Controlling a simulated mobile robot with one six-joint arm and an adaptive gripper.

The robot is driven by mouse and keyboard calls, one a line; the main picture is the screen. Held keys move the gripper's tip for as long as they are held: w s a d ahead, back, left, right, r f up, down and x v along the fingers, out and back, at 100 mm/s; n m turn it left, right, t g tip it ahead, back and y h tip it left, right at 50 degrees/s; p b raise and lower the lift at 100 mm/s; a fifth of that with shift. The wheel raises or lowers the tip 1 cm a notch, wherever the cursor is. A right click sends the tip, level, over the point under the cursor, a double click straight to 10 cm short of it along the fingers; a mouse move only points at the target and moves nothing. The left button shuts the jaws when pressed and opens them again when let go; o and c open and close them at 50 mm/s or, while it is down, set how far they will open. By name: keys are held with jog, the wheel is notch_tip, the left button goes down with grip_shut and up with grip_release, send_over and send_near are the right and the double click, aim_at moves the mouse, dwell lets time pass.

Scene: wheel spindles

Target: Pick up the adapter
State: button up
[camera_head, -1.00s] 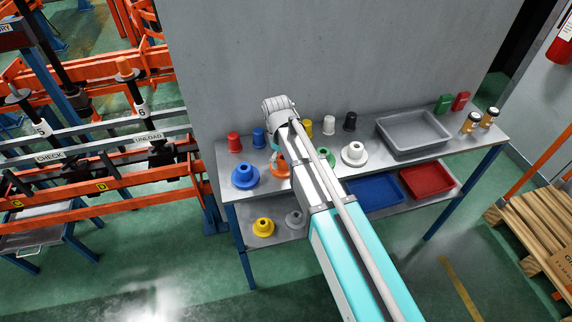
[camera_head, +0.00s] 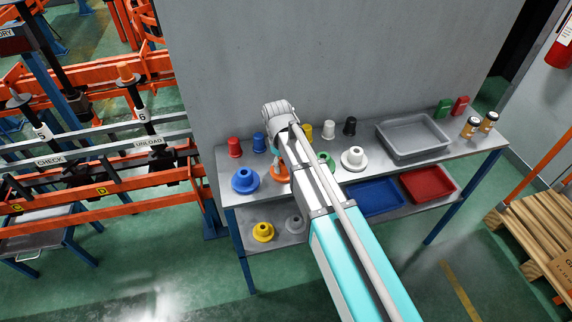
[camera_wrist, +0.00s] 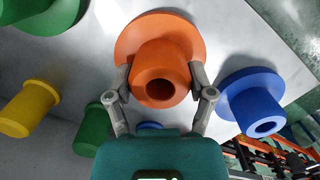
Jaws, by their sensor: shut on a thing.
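The orange adapter (camera_wrist: 185,47), a flanged piece with a round hollow hub, fills the upper middle of the wrist view. My gripper (camera_wrist: 160,84) has one finger on each side of the hub and is shut on it. In the head view the orange adapter (camera_head: 279,174) shows beside my arm, on or very close to the table top, between the blue and green flanged adapters. My arm hides part of it, and the gripper's fingers are hidden in that view.
On the table (camera_head: 221,167) stand a blue adapter (camera_head: 245,180), a green adapter (camera_head: 326,164), a white adapter (camera_head: 354,158), several coloured cups and a grey tray (camera_head: 391,147). The lower shelf holds a yellow adapter (camera_head: 263,232), a blue tray (camera_head: 377,197) and a red tray (camera_head: 427,182).

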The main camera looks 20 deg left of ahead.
jog(key=shift+r+p, duration=1.1)
jog(key=shift+r, duration=0.1)
jog(key=s+a+r+p, duration=0.8)
jog(key=s+r+p, duration=0.2)
jog(key=s, duration=0.1)
jog(key=shift+s+a+r, duration=0.15)
jog(key=shift+a+r, duration=0.05)
jog(key=shift+s, duration=0.1)
dwell(0.3)
